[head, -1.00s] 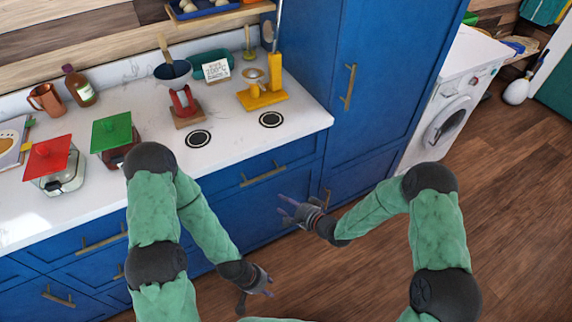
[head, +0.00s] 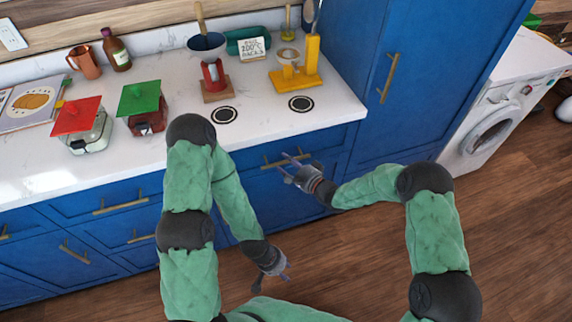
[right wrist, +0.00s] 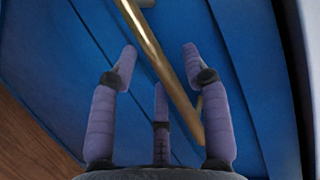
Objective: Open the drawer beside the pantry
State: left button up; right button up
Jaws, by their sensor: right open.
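The drawer (head: 335,137) beside the pantry (head: 405,55) is a blue front under the white counter, and it looks closed. Its gold bar handle (head: 270,165) runs across it, partly hidden by my right gripper (head: 291,166). In the right wrist view the handle (right wrist: 150,55) crosses diagonally between the spread purple fingers of my right gripper (right wrist: 160,62). The fingers are open and not closed on it; I cannot tell whether they touch it. My left gripper (head: 273,279) hangs low over the floor, empty, its fingers apart.
The counter (head: 255,135) holds a yellow stand (head: 297,78), a red-based scale (head: 213,78) and lidded jars. More blue drawers (head: 110,195) lie to the left. A white washing machine (head: 500,120) stands right of the pantry. The wooden floor (head: 360,270) is clear.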

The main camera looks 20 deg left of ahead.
jog(key=shift+w+a+f, duration=0.1)
jog(key=shift+w+a, duration=0.2)
jog(key=shift+a, duration=0.2)
pick_arm(q)
jog(key=shift+f, duration=0.15)
pick_arm(e)
grip_shut()
jog(key=shift+s+d, duration=0.1)
